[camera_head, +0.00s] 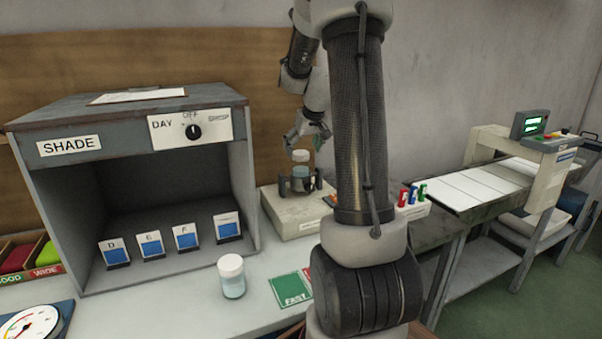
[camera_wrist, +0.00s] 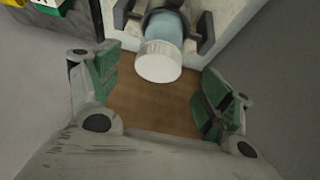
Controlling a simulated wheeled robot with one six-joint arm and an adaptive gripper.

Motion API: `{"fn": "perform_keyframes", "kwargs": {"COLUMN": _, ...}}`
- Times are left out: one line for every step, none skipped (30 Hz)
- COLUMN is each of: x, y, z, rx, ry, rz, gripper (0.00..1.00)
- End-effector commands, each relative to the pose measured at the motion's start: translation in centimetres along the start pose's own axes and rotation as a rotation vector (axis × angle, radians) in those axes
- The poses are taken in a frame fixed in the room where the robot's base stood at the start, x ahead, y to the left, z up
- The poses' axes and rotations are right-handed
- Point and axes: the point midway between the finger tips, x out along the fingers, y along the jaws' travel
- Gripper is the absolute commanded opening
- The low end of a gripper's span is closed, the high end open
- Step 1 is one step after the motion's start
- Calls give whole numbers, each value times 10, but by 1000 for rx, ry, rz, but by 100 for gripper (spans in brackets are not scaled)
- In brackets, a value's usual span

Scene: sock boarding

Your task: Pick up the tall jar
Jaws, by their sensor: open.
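A jar with a white lid and blue-green contents (camera_head: 300,172) stands upright between dark clamps on a pale box-shaped device at the back of the bench. Its lid shows in the wrist view (camera_wrist: 158,62), top centre, with the clamps on both sides. A second white-lidded jar (camera_head: 232,278) stands on the bench front; I cannot tell for sure which jar is the tall one. My gripper (camera_head: 308,132) is just above the clamped jar. In the wrist view my gripper (camera_wrist: 160,85) has its green-padded fingers wide apart, with the lid between and slightly beyond them, untouched.
A grey SHADE cabinet (camera_head: 75,145) with several small cards inside stands at left. A green FAST card (camera_head: 291,289) lies right of the front jar. Coloured markers (camera_head: 412,195) stand right of my arm. A dial scale (camera_head: 30,325) is front left.

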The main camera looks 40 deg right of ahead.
Motion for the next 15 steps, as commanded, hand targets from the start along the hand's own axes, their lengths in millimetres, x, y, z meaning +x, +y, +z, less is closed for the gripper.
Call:
{"fn": "perform_keyframes", "kwargs": {"x": 7, "y": 2, "z": 0, "rx": 2, "ry": -3, "rz": 0, "gripper": 80}}
{"fn": "perform_keyframes", "kwargs": {"x": 10, "y": 2, "z": 0, "rx": 2, "ry": -2, "rz": 1, "gripper": 80}}
{"fn": "perform_keyframes", "kwargs": {"x": 15, "y": 2, "z": 0, "rx": 2, "ry": -1, "rz": 1, "gripper": 80}}
{"fn": "perform_keyframes", "kwargs": {"x": 19, "y": 2, "z": 0, "rx": 2, "ry": -1, "rz": 1, "gripper": 80}}
{"fn": "perform_keyframes", "kwargs": {"x": 23, "y": 2, "z": 0, "rx": 2, "ry": -2, "rz": 1, "gripper": 80}}
{"fn": "perform_keyframes", "kwargs": {"x": 27, "y": 2, "z": 0, "rx": 2, "ry": -1, "rz": 1, "gripper": 80}}
{"fn": "perform_keyframes", "kwargs": {"x": 31, "y": 2, "z": -1, "rx": 1, "ry": -1, "rz": 1, "gripper": 80}}
{"fn": "perform_keyframes", "kwargs": {"x": 35, "y": 2, "z": -1, "rx": 1, "ry": -1, "rz": 1, "gripper": 80}}
{"fn": "perform_keyframes", "kwargs": {"x": 40, "y": 3, "z": -1, "rx": 1, "ry": -2, "rz": 1, "gripper": 80}}
{"fn": "perform_keyframes", "kwargs": {"x": 45, "y": 3, "z": 0, "rx": 2, "ry": -3, "rz": 1, "gripper": 80}}
{"fn": "perform_keyframes", "kwargs": {"x": 51, "y": 3, "z": 0, "rx": 2, "ry": -4, "rz": 1, "gripper": 80}}
{"fn": "perform_keyframes", "kwargs": {"x": 57, "y": 3, "z": -1, "rx": 2, "ry": -2, "rz": 1, "gripper": 80}}
{"fn": "perform_keyframes", "kwargs": {"x": 62, "y": 3, "z": -1, "rx": 2, "ry": -3, "rz": 1, "gripper": 80}}
{"fn": "perform_keyframes", "kwargs": {"x": 66, "y": 3, "z": -1, "rx": 2, "ry": -3, "rz": 0, "gripper": 80}}
{"fn": "perform_keyframes", "kwargs": {"x": 71, "y": 3, "z": -2, "rx": 1, "ry": -2, "rz": 0, "gripper": 80}}
